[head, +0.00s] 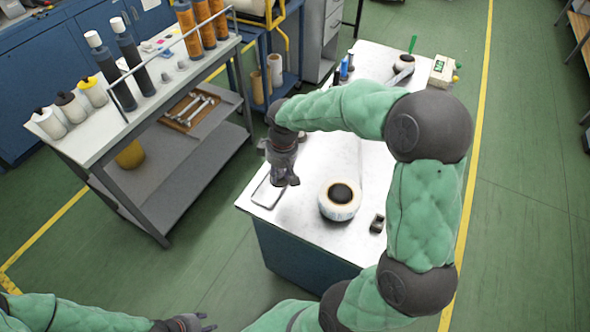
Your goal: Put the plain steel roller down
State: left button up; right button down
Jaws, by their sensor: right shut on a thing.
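My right gripper (284,177) is at the left front part of the white-topped table (302,226), pointing down, beside a rounded rectangular outline (267,192) on the top. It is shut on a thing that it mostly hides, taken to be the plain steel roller. I cannot tell whether that thing touches the table. My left gripper (207,322) is at the bottom edge of the view, far from the table, with its fingers apart and nothing seen between them.
A white roll with a dark core (340,200) stands right of the gripper. A small dark block (377,223) lies near the right edge. A boxed device (442,70) is at the back.

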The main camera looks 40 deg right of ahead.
jog(key=w+a+f, duration=0.1)
jog(key=w+a+f+b, duration=0.1)
jog(key=f, duration=0.1)
jog(key=w+a+f+b, duration=0.1)
jog(key=f, duration=0.1)
jog(key=shift+a, duration=0.1)
jog(key=shift+w+a+f+b, duration=0.1)
jog(key=shift+f+b, duration=0.2)
jog(key=shift+f, duration=0.6)
jog(key=shift+w+a+f+b, duration=0.1)
jog(key=shift+f+b, duration=0.2)
jog(key=shift+f, duration=0.6)
jog(key=c, duration=0.9)
grip_release()
jog(key=shift+s+f, duration=0.15)
notch_tip(320, 180, up, 12)
jog(key=s+p, duration=0.1)
jog(key=p, duration=0.3)
jog(key=shift+s+d, duration=0.15)
jog(key=shift+s, duration=0.05)
